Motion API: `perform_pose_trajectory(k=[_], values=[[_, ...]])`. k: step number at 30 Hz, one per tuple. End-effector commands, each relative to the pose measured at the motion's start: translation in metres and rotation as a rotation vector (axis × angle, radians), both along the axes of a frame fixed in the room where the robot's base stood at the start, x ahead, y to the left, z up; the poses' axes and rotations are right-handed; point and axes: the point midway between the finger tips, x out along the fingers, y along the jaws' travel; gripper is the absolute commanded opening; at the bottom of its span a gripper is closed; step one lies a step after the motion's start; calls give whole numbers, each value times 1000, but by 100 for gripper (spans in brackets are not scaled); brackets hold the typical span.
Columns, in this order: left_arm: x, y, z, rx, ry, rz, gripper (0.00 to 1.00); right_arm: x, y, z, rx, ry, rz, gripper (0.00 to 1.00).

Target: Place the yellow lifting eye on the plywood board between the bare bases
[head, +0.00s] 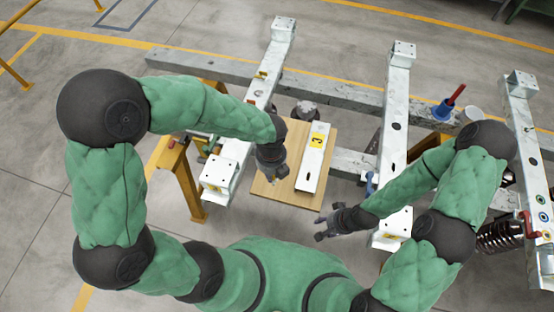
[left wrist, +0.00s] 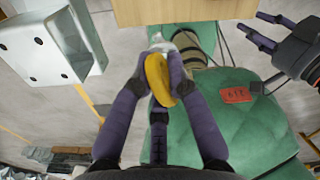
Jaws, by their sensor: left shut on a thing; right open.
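The yellow lifting eye (left wrist: 160,80) is held between the fingers of my left gripper (left wrist: 163,70) in the left wrist view, with a pale metallic part at its far end. In the head view my left gripper (head: 273,176) is over the left part of the plywood board (head: 268,200), and the eye cannot be made out there. The board's edge also shows at the top of the left wrist view (left wrist: 190,10). My right gripper (head: 326,232) is open and empty in front of the board's right side; it also shows in the left wrist view (left wrist: 275,35). I cannot tell which parts are the bare bases.
A white bar with a yellow label (head: 312,172) lies on the board's right part. A dark round part (head: 306,109) is at its back edge. White frame beams (head: 270,65) (head: 395,110) flank the board. A blue cup (head: 443,109) and a dark spring (head: 500,237) are at right.

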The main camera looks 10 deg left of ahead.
Motion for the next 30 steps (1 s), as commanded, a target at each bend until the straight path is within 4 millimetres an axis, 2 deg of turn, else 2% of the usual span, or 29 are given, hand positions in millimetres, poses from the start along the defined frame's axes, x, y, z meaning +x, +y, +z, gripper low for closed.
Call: perform_pose_trajectory(k=[1, 7, 13, 23, 30], values=[[11, 3, -9, 0, 1, 5, 0, 0, 0, -6, 0, 0, 0, 44], [53, 13, -27, 1, 0, 3, 0, 0, 0, -18, 0, 0, 0, 44], [78, 18, -61, 1, 1, 1, 0, 0, 0, -31, 0, 0, 0, 44], [96, 22, -79, 0, -1, 0, 0, 0, 0, -37, 0, 0, 0, 44], [100, 23, -111, 1, 1, 0, 0, 0, 0, -56, 0, 0, 0, 44]])
